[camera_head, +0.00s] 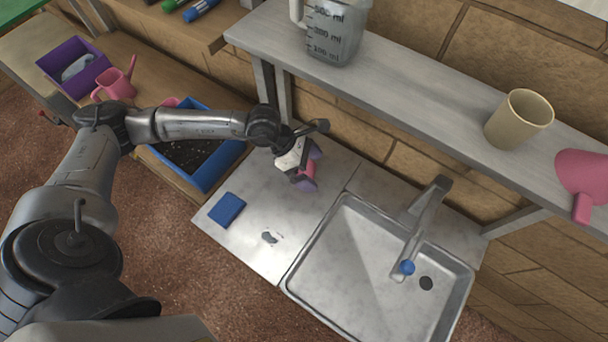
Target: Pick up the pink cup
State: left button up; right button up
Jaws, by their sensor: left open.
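A larger pink vessel (582,172) sits on the shelf at the right and is cut off by the picture edge. My right gripper is not in view.
A metal sink (350,265) with a faucet (425,215) is at right. A blue sponge (227,208) lies on the counter. The shelf (425,95) above holds a measuring jug (335,35) and a beige cup (518,118). A blue soil box (212,175) stands left.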

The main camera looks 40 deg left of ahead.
aim_at(307, 173)
pick_arm(q)
jog(key=a+f+y, duration=0.1)
jog(key=a+y, duration=0.3)
jog(key=a, duration=0.4)
jog(key=shift+m+g, duration=0.3)
jog(key=shift+m, duration=0.2)
jog(key=x, duration=0.5)
jog(key=a+x, duration=0.1)
jog(key=x, duration=0.1)
jog(key=shift+w+d+f, duration=0.1)
jog(key=shift+w+f, duration=0.25)
jog(key=shift+w, duration=0.05)
jog(key=shift+x, duration=3.15)
jog(key=shift+s, duration=0.15)
jog(key=c, duration=1)
